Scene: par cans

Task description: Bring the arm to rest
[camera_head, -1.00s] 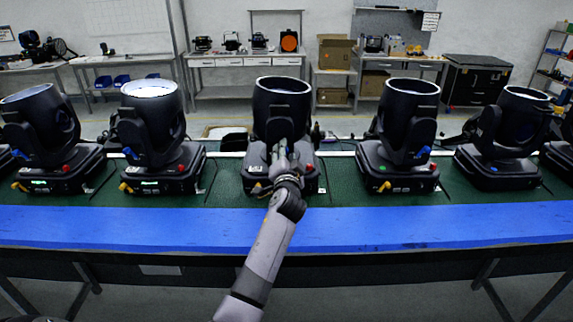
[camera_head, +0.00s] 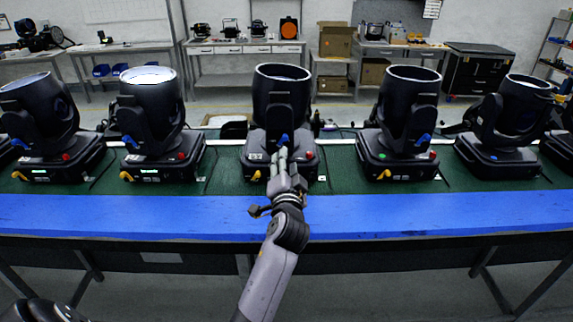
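My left gripper (camera_head: 280,156) is in front of the middle par can (camera_head: 283,100), which is black, stands upright on a square base and has a blue knob on its yoke. The gripper points away from me, overlapping the front of that base in the picture. I cannot tell if it touches, or if the fingers are open or shut. My arm reaches up from the bottom of the view over the blue front edge (camera_head: 420,220) of the bench. My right gripper is not in view.
More par cans stand in a row on the green bench top, one to the left (camera_head: 150,110) and one to the right (camera_head: 403,110). Open bench surface (camera_head: 225,172) lies between the bases. Tables (camera_head: 245,44), cartons and a black case (camera_head: 480,70) stand far behind.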

